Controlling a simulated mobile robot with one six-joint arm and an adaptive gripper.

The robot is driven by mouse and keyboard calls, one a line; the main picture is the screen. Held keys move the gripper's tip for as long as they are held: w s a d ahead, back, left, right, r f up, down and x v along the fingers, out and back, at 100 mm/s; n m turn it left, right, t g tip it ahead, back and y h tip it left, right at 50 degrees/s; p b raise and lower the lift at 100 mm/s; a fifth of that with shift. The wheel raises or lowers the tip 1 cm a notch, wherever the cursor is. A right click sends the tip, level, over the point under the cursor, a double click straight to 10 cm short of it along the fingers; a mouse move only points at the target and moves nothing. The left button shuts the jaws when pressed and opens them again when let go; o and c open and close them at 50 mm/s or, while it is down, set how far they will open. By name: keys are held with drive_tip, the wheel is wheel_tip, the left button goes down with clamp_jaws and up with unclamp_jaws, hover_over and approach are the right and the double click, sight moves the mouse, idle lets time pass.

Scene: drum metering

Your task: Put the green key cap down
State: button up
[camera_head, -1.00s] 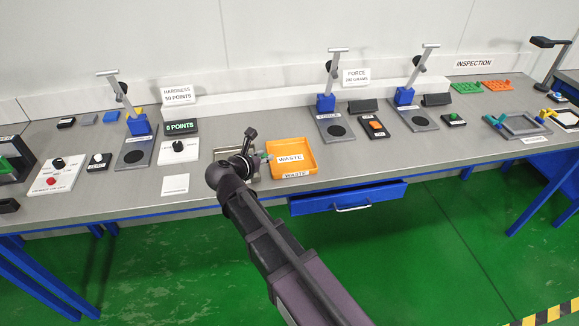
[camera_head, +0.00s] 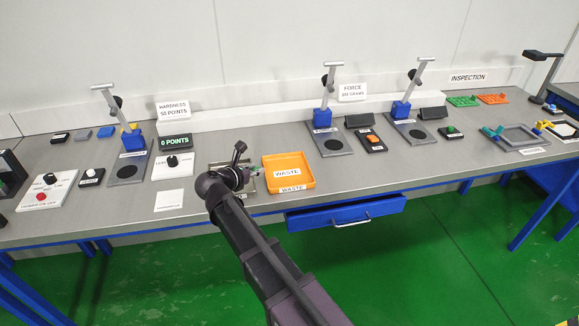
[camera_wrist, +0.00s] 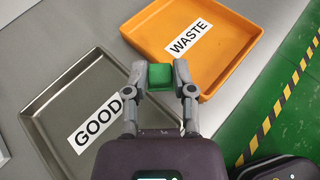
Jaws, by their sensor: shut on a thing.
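The green key cap (camera_wrist: 160,77) is held between the two fingertips of my gripper (camera_wrist: 160,74) in the wrist view. In that picture it overlaps the near edge of the orange WASTE tray (camera_wrist: 137,36), close to the grey GOOD tray (camera_wrist: 30,105) on the left. How high the cap is above the trays I cannot tell. In the head view my gripper (camera_head: 250,176) is at the left side of the orange tray (camera_head: 309,172), over the GOOD tray, which my arm mostly hides.
A white plate (camera_head: 169,201) and a dial box (camera_head: 173,165) stand left of the trays. A test stand (camera_head: 323,118) is behind them to the right. A blue drawer (camera_head: 345,213) hangs below the bench's front edge. Bare bench lies right of the orange tray.

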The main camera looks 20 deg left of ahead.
drive_tip(key=b, duration=0.1)
hover_over(292, 168)
drive_tip(key=s, duration=0.1)
drive_tip(key=shift+a+f, duration=0.35)
drive_tip(key=shift+f, duration=0.25)
drive_tip(key=shift+w, duration=0.1)
drive_tip(key=shift+w+d, duration=0.15)
drive_tip(key=shift+w, duration=0.05)
drive_tip(key=shift+w+d+f+b, duration=0.2)
drive_tip(key=shift+w+f+b, duration=0.1)
drive_tip(key=shift+f+b, duration=1.55)
drive_tip(key=shift+b, duration=0.05)
drive_tip(key=o, duration=0.8)
